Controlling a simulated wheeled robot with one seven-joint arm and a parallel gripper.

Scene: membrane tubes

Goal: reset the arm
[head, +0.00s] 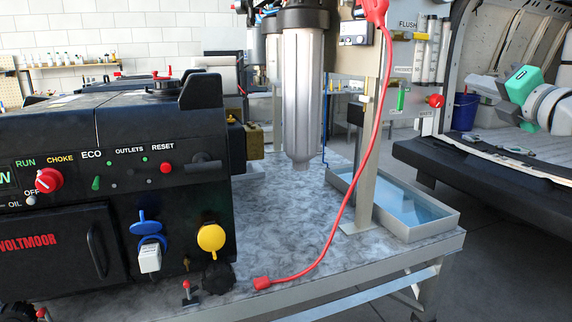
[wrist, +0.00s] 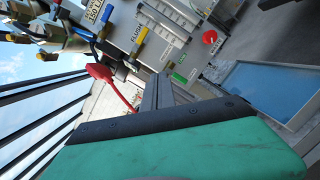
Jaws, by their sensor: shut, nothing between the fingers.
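My gripper (wrist: 165,122) fills the lower part of the wrist view as a green body with a black edge. It is shut, with nothing held. In the head view, my arm's white and green parts (head: 522,80) show at the right edge, in front of the open van. The arm stands apart from the bench. The fingertips are not clearly visible in the head view.
A black generator (head: 110,190) stands on the bench (head: 285,225) at left. A red cable (head: 352,205) runs down from the panel. A tray of blue liquid (head: 445,222) sits at the bench's right end.

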